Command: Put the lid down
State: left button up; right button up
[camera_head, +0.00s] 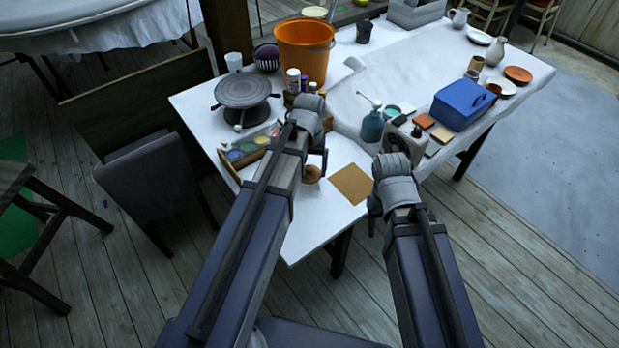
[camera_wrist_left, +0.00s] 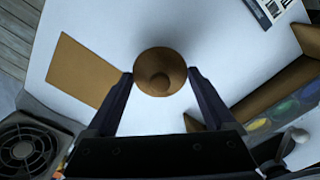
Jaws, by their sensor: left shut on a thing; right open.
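The lid is a small round brown piece with a knob (camera_wrist_left: 160,84). In the left wrist view it sits between the two fingers of my left gripper (camera_wrist_left: 160,74), which is shut on it. In the head view the lid (camera_head: 312,175) shows just below my left gripper (camera_head: 318,165), over the white table near its front edge. A soft shadow lies beside it on the table; its exact height is unclear. My right gripper (camera_head: 374,212) is open and empty, by the table's front edge, its fingers partly hidden by the wrist.
A flat tan square (camera_head: 351,184) lies right of the lid on the white table (camera_head: 290,240). A wooden paint box (camera_head: 245,150) stands to the left. A teal spray bottle (camera_head: 372,126), orange bucket (camera_head: 304,48) and blue box (camera_head: 461,103) stand farther back. Bare table lies around the lid.

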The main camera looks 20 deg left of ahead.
aim_at(309, 173)
pick_arm(q)
jog(key=shift+f+b, duration=1.35)
jog(key=shift+f, duration=0.3)
jog(key=shift+f, duration=0.2)
jog(key=o, duration=1)
jog(key=shift+o, duration=0.2)
jog(key=shift+r, duration=0.2)
notch_tip(309, 173, up, 12)
jog(key=p, duration=1.2)
jog(key=s+d+m+y, duration=0.1)
jog(key=s+d+m, duration=0.4)
jog(key=s+d, duration=0.5)
jog(key=s, duration=0.4)
jog(key=shift+s+d, duration=0.15)
jog(key=shift+d, duration=0.1)
